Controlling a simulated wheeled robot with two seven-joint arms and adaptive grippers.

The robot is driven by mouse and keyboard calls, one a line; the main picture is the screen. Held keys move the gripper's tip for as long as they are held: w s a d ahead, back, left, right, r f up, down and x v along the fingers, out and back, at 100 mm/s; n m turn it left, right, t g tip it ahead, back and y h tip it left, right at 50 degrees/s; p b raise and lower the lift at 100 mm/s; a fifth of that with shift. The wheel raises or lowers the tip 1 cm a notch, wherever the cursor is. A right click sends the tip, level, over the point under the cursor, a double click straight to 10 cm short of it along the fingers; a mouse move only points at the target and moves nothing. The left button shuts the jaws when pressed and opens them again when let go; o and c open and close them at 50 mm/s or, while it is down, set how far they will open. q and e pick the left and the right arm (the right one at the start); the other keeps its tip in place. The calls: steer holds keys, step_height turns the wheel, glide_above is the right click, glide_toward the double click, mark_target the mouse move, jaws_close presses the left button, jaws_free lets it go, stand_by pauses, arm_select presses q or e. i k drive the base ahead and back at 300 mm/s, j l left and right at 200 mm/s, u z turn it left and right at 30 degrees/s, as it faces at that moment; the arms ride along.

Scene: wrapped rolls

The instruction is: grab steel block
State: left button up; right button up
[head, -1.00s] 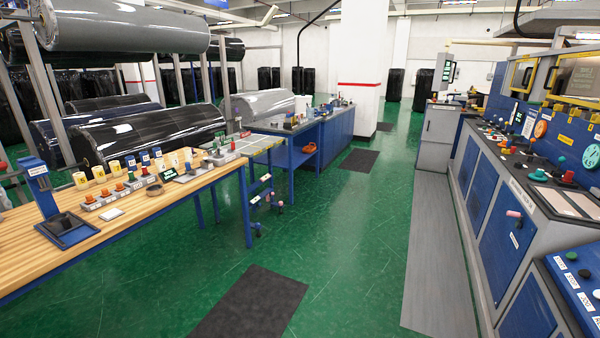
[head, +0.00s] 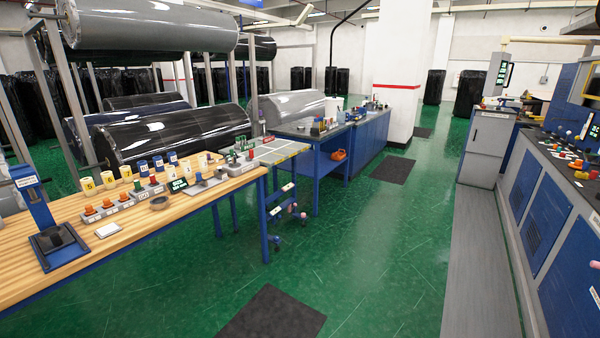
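I cannot make out a steel block for certain. Small grey blocks with orange and green knobs (head: 97,214) stand in a row on the wooden workbench (head: 130,242) at the left. A grey metal piece (head: 203,183) lies farther along the same bench, too small to identify. More small items (head: 322,125) stand on the blue bench behind, also too small to tell apart. Neither of my grippers shows in the head view.
Green floor lies open in the middle, with dark mats (head: 270,315) on it. A blue and grey control console (head: 555,215) runs along the right. Wrapped rolls (head: 170,140) hang on racks behind the workbench. A white pillar (head: 397,75) stands at the back.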

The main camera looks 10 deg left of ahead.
mark_target(210, 160)
steer(key=i+l+u, duration=0.15)
steer(key=i+u, duration=0.25)
steer(key=i+l+u, duration=0.3)
steer(key=i+u, duration=0.15)
steer(key=i+l+u, duration=0.6)
steer(key=l+u, duration=0.25)
